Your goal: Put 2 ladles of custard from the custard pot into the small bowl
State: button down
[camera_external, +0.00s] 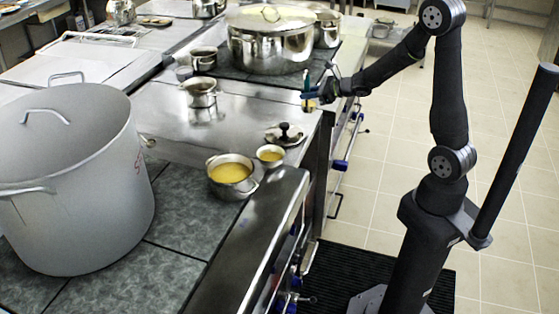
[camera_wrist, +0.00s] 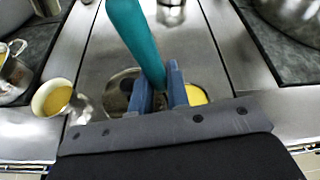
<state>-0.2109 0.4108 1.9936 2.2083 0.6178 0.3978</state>
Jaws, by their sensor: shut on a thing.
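The custard pot (camera_external: 231,174) is a steel pot with yellow custard inside, near the counter's front edge. It is partly cut off at the left of the wrist view (camera_wrist: 12,62). The small bowl (camera_external: 270,155) stands just right of it and also holds yellow custard; it shows at left in the wrist view (camera_wrist: 55,99). My gripper (camera_wrist: 162,88) is shut on the teal handle of the ladle (camera_wrist: 136,38). My gripper (camera_external: 312,95) is beyond the small bowl, near the counter's right edge. Yellow shows in the ladle's head, partly hidden behind the fingers.
A lid with a black knob (camera_external: 285,134) lies on the counter between the bowl and my gripper. A large stockpot (camera_external: 70,180) stands at left. A lidded steel pot (camera_external: 270,40) and smaller pans (camera_external: 200,92) are farther back. The middle steel counter is mostly clear.

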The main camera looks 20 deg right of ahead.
jog(key=s+a+r+n+g+y, duration=0.2)
jog(key=s+a+r+n+g, duration=0.1)
jog(key=s+a, duration=0.5)
jog(key=s+a+r+n+g+y, duration=0.1)
jog(key=s+a+r+n+g, duration=0.2)
jog(key=s+a, duration=0.6)
jog(key=a+r, duration=0.1)
jog(key=a, duration=0.3)
jog(key=shift+s+a+r+y, duration=0.15)
jog(key=shift+s+y, duration=0.05)
jog(key=shift+y, duration=0.2)
jog(key=w+d+f+m+g+y, duration=0.1)
jog(key=w+f+m+g, duration=0.3)
jog(key=w+m, duration=0.4)
jog(key=w+d+f+m+g+y, duration=0.2)
jog(key=w+f+m+g+y, duration=0.1)
jog(key=w+m, duration=0.4)
jog(key=shift+w+d+f+m+g+y, duration=0.3)
jog(key=shift+w+f+m+g+y, duration=0.1)
jog(key=shift+m+y, duration=0.35)
